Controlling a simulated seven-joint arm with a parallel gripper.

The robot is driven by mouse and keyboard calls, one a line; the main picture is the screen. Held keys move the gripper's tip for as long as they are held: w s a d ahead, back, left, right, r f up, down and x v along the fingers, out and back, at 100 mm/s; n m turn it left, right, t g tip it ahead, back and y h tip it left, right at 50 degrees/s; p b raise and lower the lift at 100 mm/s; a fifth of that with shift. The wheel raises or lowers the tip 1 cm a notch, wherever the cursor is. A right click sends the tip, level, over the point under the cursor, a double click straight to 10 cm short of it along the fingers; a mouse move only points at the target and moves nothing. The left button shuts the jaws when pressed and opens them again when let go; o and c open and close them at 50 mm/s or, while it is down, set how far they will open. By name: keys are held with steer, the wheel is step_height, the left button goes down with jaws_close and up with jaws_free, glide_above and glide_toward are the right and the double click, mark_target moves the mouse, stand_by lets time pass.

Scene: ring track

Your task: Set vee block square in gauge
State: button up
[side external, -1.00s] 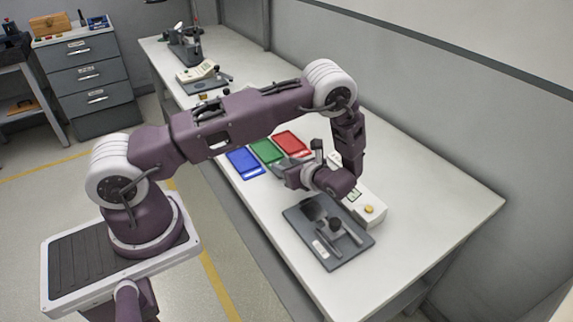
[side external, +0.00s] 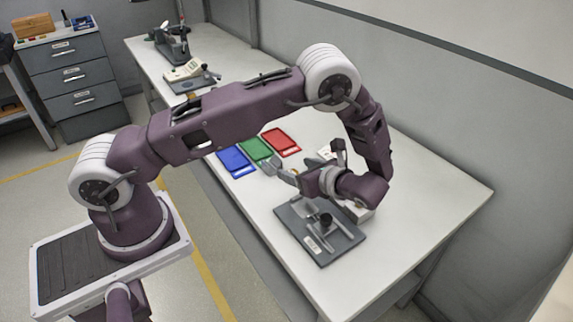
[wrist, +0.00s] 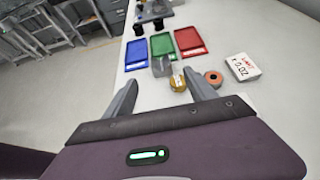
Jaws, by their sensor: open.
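A small grey block (wrist: 161,66), which looks like the vee block, stands on the white table just beyond my fingertips in the wrist view. My gripper (wrist: 163,88) is open and empty, its two grey fingers apart and pointing towards the coloured trays. In the side view my gripper (side external: 275,168) is low over the table near the green tray; the grey block cannot be made out there. A dark grey plate (side external: 290,215) with a black knob and metal bars, possibly the gauge, lies below my wrist in the side view.
Blue (wrist: 137,54), green (wrist: 163,45) and red (wrist: 189,41) trays lie side by side beyond the block. A brass round piece (wrist: 178,82) and a copper ring (wrist: 213,78) sit close by. A white box marked with a limit (wrist: 242,66) stands right.

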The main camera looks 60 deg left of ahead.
steer(key=s+d+r+n+h, duration=0.1)
steer(key=s+r+n+h, duration=0.3)
steer(key=r, duration=0.5)
steer(key=s+d+r+n+h, duration=0.1)
steer(key=s+r+n+h, duration=0.3)
steer(key=r, duration=0.5)
steer(key=s+d+r+n+t+h, duration=0.2)
steer(key=s+d+r+n, duration=0.1)
steer(key=s, duration=0.4)
steer(key=s+d+r+n+t+h, duration=0.2)
steer(key=s+d+r+n+t, duration=0.1)
steer(key=s+n, duration=0.3)
steer(key=shift+s+d+r+n+h, duration=0.15)
steer(key=shift+s+r+n+h, duration=0.15)
steer(key=shift+s+r, duration=0.5)
steer(key=shift+o, duration=1.4)
steer(key=shift+s+d+t, duration=0.25)
steer(key=shift+s+t, duration=0.05)
steer(key=shift+s, duration=0.05)
